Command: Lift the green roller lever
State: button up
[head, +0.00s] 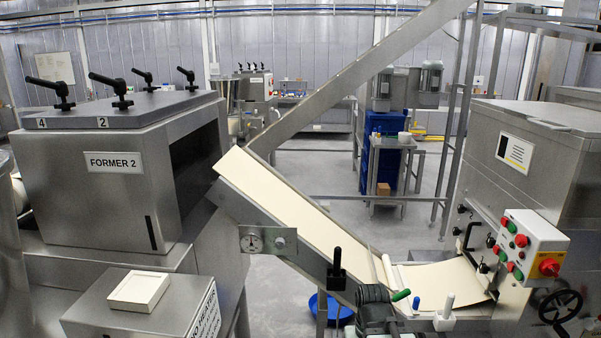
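The green roller lever (401,295) is a small green handle at the lower end of the sloping dough conveyor, right of centre near the bottom of the head view. It points up and to the right. My gripper (375,294), dark grey and ribbed, is just left of the lever, close to it in the picture. I cannot tell whether they touch. The fingertips are not clear, so I cannot tell whether it is open or shut.
A blue handle (416,302) and a white handle (446,308) stand right of the green lever. A black handle (337,267) rises to the left. A control box (530,243) with red and green buttons is at the right. A blue bowl (330,307) sits below the conveyor.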

aim_at(397, 295)
jog(key=k, duration=1.3)
jog(key=u, duration=0.35)
jog(key=i, duration=1.55)
jog(key=u, duration=0.3)
